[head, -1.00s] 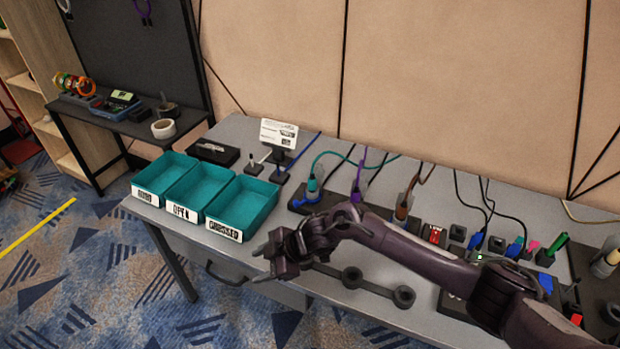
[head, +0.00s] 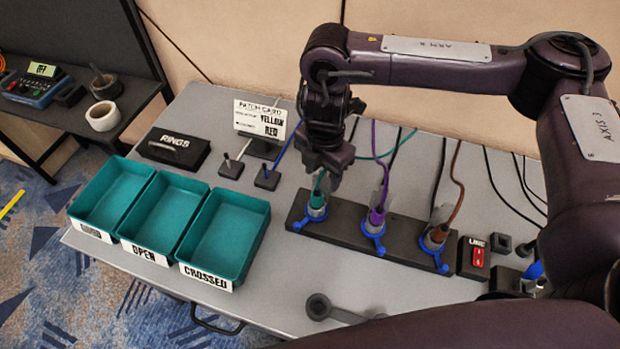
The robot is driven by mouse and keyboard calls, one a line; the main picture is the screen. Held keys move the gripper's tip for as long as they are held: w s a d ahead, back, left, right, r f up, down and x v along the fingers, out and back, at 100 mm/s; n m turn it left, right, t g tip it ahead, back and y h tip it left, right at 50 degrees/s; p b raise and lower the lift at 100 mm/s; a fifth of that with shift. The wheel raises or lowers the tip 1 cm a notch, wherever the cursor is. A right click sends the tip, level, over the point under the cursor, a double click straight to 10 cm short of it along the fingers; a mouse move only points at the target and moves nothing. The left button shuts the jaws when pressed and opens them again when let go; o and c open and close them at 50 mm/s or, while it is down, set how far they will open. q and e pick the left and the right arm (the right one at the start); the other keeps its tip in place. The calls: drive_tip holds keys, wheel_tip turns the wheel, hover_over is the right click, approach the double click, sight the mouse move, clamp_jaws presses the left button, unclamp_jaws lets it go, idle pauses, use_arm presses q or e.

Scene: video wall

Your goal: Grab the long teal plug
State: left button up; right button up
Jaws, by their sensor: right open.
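The long teal plug (head: 318,191) stands upright at the left end of a black socket strip (head: 338,234), with a blue ring at its base. A teal cable shows behind it. My right gripper (head: 324,172) points down directly over the plug, open, with its fingers at the plug's upper end. The gripper hides the plug's top, and I cannot tell whether the fingers touch it. My left gripper is not in view.
A purple-cabled plug (head: 377,216) and a brown-cabled plug (head: 438,232) stand in the same strip. A red switch (head: 477,257) is right of it. Teal trays (head: 228,235), a RINGS box (head: 174,147) and a patch card (head: 260,119) are to the left.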

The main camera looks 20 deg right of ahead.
sight(318, 188)
drive_tip(key=f, duration=0.2)
drive_tip(key=s+f, duration=0.1)
drive_tip(key=shift+a+f, duration=0.3)
drive_tip(key=shift+f, duration=0.1)
drive_tip(key=f, duration=0.2)
drive_tip(key=shift+w+a+f+b, duration=0.2)
drive_tip(key=shift+w+f+b, duration=0.05)
drive_tip(key=shift+f+b, duration=0.1)
drive_tip(key=shift+w+f, duration=0.1)
drive_tip(key=shift+f, duration=0.3)
drive_tip(key=c, duration=0.6)
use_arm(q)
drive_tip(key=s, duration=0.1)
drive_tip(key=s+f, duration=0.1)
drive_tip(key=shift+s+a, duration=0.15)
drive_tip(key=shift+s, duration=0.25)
use_arm(e)
drive_tip(key=c, duration=0.5)
